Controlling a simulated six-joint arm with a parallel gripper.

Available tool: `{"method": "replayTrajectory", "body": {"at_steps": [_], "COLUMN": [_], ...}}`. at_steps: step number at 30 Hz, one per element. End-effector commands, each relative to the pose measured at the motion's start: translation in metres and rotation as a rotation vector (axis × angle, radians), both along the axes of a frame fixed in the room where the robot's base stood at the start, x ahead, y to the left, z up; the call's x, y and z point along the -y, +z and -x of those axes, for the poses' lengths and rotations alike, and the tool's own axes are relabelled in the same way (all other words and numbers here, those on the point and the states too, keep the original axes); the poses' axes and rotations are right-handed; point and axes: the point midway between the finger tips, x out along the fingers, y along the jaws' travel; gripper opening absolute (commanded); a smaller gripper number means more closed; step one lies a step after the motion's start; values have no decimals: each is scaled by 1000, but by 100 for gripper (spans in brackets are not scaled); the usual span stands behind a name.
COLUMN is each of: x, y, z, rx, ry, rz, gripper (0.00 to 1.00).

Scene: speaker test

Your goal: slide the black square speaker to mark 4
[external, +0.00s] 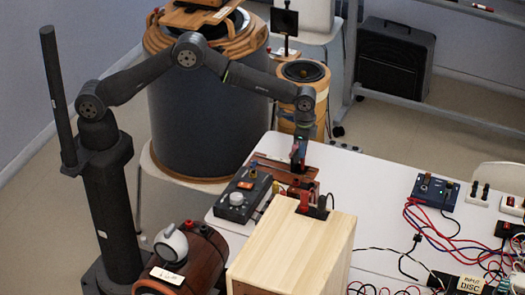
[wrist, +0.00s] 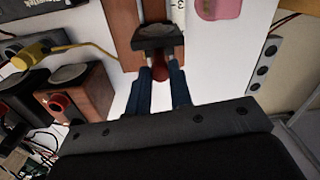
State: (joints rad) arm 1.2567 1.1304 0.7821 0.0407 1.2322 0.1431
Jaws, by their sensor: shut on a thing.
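The black square speaker (wrist: 158,36) appears in the wrist view as a dark block with a red part (wrist: 160,72) below it, over a brown wooden board (wrist: 122,20). My gripper (wrist: 159,68) has its two blue-grey fingers on either side of the red part and is shut on the speaker piece. In the external view my gripper (external: 301,143) points down at the table's far left edge, over the brown board (external: 270,166); the speaker is small and partly hidden there. A white strip (wrist: 179,12) beside the board carries a mark too cropped to read surely. I cannot make out mark 4.
A pale wooden box (external: 290,248) stands close in front of the board. A black box with a knob (external: 238,202) sits to its left. A blue box (external: 434,191) with red and blue cables lies at right. The white table (external: 375,190) is bare between.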

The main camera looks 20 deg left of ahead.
Motion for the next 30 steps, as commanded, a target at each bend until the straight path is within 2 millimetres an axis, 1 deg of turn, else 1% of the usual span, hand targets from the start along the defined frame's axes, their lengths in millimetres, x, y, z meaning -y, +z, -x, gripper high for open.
{"method": "replayTrajectory", "body": {"at_steps": [1,2,3,5,13,17,20,30], "x": [5,5,5,5,3,3,4,4], "y": [2,2,2,2,2,10,26,108], "z": [0,0,0,0,0,1,1,4], "rx": [4,4,4,4,2,2,3,3], "ry": [-2,-2,-2,-2,-1,-1,-2,-2], "rz": [18,19,18,17,12,12,14,15], "gripper": [0,23,31,42,42,42,42,42]}}
